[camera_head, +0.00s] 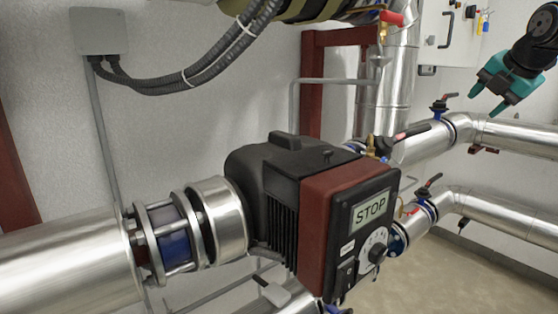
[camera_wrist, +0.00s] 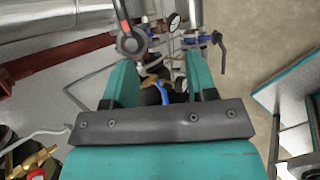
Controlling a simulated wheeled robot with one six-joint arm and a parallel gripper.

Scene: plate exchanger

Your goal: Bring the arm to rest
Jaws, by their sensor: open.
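My gripper (camera_head: 484,102) is at the upper right of the head view, with two teal fingers pointing down and left. It is open and empty, and appears in front of the silver pipes and the pale wall. In the wrist view my gripper (camera_wrist: 160,72) shows two teal fingers spread apart, with nothing held between them. Beyond the fingers are pipes, valve handles and gauges. Part of my dark wrist shows at the right edge of the head view.
A pump with a red and black housing (camera_head: 330,200) and a STOP display (camera_head: 371,208) stands in the middle. Silver pipes (camera_head: 515,133) run to the right below my gripper. A black-and-red valve handle (camera_wrist: 132,42) lies beyond the left finger. A pale cabinet (camera_head: 445,35) hangs behind.

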